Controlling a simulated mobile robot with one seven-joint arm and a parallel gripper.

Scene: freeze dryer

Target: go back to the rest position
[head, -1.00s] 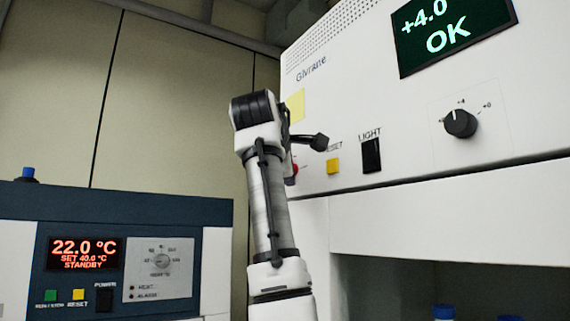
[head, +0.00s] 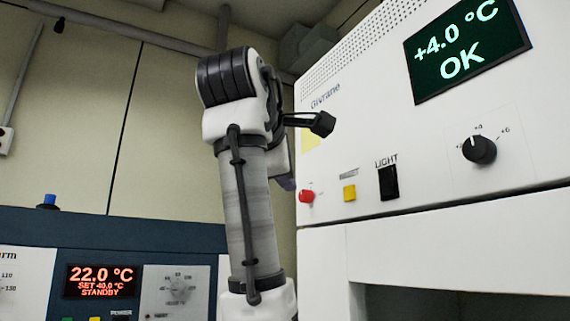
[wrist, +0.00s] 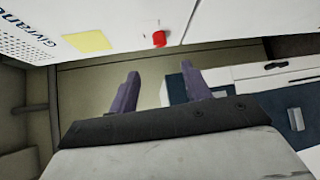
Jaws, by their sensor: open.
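My gripper (wrist: 160,92) shows in the wrist view with its two purple fingers spread apart and nothing between them. In the head view my arm stands raised in the middle, in front of the wall and left of the white cabinet, and hides most of the gripper. The gripper is apart from the white cabinet (head: 420,225) and its controls. In the wrist view a red button (wrist: 159,39) and a yellow note (wrist: 87,41) on the cabinet lie beyond the fingertips.
The white cabinet on the right has a green display (head: 466,48) reading +4.0 °C OK, a knob (head: 479,149), a black light switch (head: 388,183) and a yellow button (head: 349,193). A dark blue unit (head: 180,240) stands lower left, its display (head: 100,281) reading 22.0 °C, standby. The wall between is bare.

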